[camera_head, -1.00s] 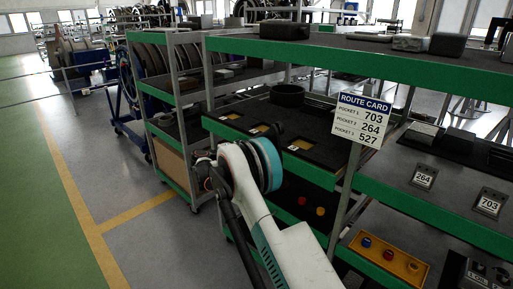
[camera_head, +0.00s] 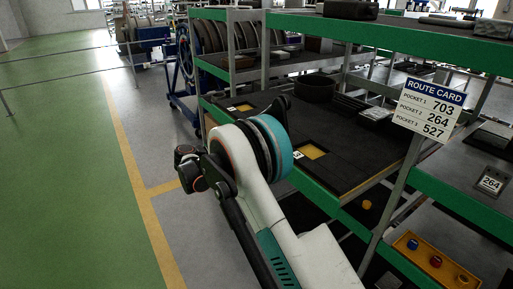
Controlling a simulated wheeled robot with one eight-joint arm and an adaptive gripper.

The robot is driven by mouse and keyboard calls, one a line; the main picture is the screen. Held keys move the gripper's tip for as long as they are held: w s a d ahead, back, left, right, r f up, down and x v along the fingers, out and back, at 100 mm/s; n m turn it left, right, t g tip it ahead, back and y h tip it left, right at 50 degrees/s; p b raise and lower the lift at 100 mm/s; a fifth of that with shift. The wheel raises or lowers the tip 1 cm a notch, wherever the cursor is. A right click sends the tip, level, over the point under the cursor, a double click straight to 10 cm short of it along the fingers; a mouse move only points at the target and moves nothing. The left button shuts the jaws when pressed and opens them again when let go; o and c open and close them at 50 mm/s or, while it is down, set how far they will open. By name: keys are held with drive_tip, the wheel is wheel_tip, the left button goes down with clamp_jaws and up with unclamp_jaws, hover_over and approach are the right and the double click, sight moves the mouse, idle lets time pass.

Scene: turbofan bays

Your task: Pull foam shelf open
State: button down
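The foam shelf (camera_head: 330,125) is a black shelf board with a green front edge and yellow-bottomed pockets. It stands out from the rack towards me, and its bare right side edge shows. One yellow pocket (camera_head: 312,151) is visible, with a small white tag beside it. Another shows at the far left end. My white arm with its teal ring crosses in front of the shelf's front edge and hides part of it. My gripper's fingers cannot be made out behind the arm, so their hold on the shelf is hidden.
A route card (camera_head: 430,108) reading 703, 264, 527 hangs on the rack post at right. A black round part (camera_head: 314,88) sits at the back of the shelf. A yellow button box (camera_head: 434,262) is at lower right.

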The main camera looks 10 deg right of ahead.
drive_tip(key=shift+a, duration=0.1)
idle(0.3)
drive_tip(key=c, duration=1.9)
unclamp_jaws()
drive_tip(key=shift+c, duration=0.2)
drive_tip(key=shift+a, duration=0.15)
drive_tip(key=v, duration=1.2)
